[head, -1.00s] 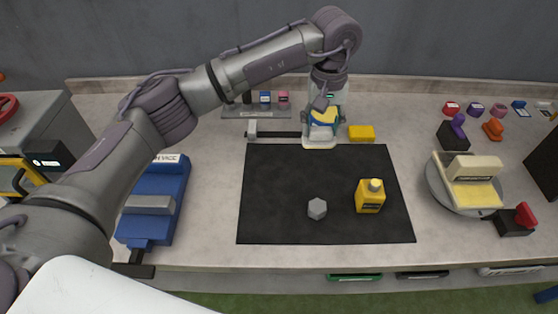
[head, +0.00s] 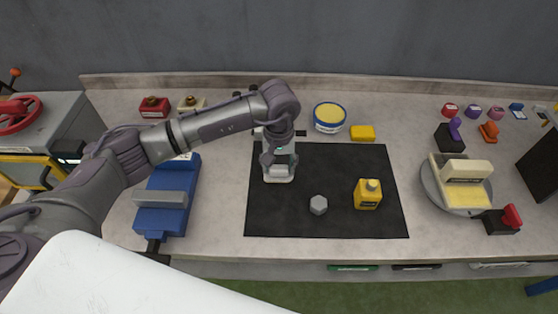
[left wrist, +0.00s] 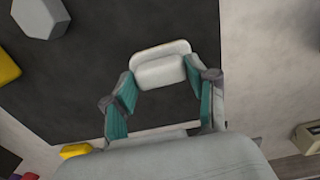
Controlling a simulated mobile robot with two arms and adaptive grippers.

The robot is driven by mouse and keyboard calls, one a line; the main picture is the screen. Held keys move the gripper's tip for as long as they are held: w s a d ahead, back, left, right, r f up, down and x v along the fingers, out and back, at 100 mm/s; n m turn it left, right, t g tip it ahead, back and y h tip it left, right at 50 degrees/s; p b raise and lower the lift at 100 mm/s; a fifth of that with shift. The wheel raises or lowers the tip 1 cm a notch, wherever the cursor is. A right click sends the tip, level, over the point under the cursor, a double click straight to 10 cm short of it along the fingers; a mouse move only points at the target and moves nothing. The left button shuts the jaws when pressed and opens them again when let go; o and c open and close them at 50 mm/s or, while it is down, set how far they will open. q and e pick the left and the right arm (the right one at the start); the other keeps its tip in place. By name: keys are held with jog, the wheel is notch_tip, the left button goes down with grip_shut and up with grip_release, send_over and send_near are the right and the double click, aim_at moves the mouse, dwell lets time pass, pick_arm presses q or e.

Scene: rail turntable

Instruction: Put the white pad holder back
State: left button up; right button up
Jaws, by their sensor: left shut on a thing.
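The white pad holder (head: 279,179) is in my left gripper (head: 279,165), over the upper left part of the black mat (head: 330,225). In the left wrist view the white pad holder (left wrist: 160,68) sits between the fingertips of my left gripper (left wrist: 157,78), which are shut on it. I cannot tell how far it is above the mat. My left arm hides much of the bench behind it. My right gripper is not in view.
A grey hexagonal piece (head: 318,205) and a yellow bottle (head: 368,194) stand on the mat. A blue-and-yellow tub (head: 329,117) and yellow block (head: 362,132) are behind it. A blue vise-like device (head: 162,205) is left; a round turntable (head: 428,185) is right.

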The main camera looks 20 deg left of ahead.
aim_at(279, 167)
pick_arm(q)
jog(key=shift+f, duration=0.1)
jog(key=o, duration=1)
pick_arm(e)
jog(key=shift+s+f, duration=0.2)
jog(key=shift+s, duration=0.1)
pick_arm(q)
jog(key=shift+r, duration=0.4)
notch_tip(279, 167, up, 12)
jog(key=b, duration=0.3)
jog(key=shift+f, duration=0.25)
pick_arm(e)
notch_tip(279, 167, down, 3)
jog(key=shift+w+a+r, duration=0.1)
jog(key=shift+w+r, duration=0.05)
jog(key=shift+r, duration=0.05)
